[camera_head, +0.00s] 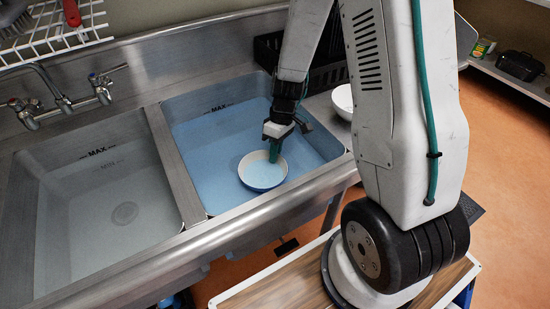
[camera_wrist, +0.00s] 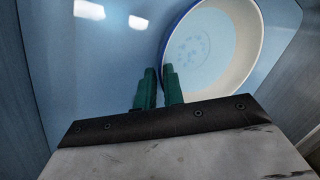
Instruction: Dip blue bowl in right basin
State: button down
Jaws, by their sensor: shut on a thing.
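The blue bowl (camera_head: 263,184), blue outside and cream inside, sits in the right basin (camera_head: 215,140), which holds bluish liquid. Some pale blue liquid shows inside the bowl. My gripper (camera_head: 274,152) reaches down into the right basin and is shut on the bowl's rim. In the wrist view the green fingertips (camera_wrist: 162,75) pinch the left side of the bowl's wall, and the bowl (camera_wrist: 240,45) shows at the upper right. The bowl looks nearly level. I cannot tell exactly how deep it sits in the liquid.
The left basin (camera_head: 95,205) holds clear liquid and a drain shows at its bottom. A metal divider (camera_head: 175,165) separates the basins. A faucet (camera_head: 60,98) is at the back left. A white bowl (camera_head: 343,100) and a black rack (camera_head: 325,62) stand right of the sink.

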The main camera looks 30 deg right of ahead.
notch_tip(320, 180, up, 18)
jog(key=shift+s+r, duration=0.35)
jog(key=shift+s, duration=0.5)
jog(key=shift+s+r, duration=0.3)
jog(key=shift+s, duration=0.5)
jog(key=shift+s+r, duration=0.35)
jog(key=shift+s, duration=0.5)
jog(key=shift+w, duration=0.1)
